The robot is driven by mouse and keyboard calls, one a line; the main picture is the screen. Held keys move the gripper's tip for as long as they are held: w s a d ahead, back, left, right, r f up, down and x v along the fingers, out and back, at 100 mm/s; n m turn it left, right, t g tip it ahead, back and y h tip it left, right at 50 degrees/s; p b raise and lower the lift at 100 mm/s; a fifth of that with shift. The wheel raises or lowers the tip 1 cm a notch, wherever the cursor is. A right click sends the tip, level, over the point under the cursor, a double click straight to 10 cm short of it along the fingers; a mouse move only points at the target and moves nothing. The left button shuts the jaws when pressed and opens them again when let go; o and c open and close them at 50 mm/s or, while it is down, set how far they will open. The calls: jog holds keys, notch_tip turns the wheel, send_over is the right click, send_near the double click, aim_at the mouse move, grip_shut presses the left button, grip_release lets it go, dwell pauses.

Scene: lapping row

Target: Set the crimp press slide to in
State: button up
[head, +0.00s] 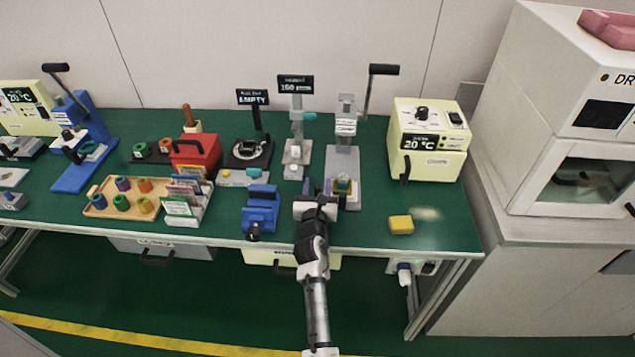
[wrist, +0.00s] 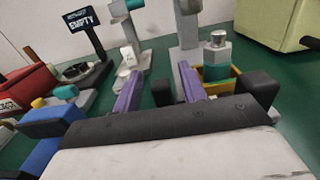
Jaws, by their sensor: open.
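The grey lever press (head: 345,150) stands right of the table's middle, with its black-handled lever raised; its label is too small to read. At the front of its base is a yellow nest (head: 343,188) holding a teal and grey part with a round metal top. In the wrist view the nest (wrist: 222,86) is just right of my right finger, partly hidden by it. My gripper (head: 317,188) has purple fingers, which are open (wrist: 158,85) and point toward the back at the press base's left front. I see nothing held between them. I cannot tell how far in the slide stands.
A blue vise (head: 261,208) stands close left of my gripper. A yellow sponge-like block (head: 401,224) lies to the right. A cream oven (head: 428,140) stands behind right, and a small stand (head: 296,150) behind left. The table's front right is mostly clear.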

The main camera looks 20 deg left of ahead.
grip_shut()
dwell(0.3)
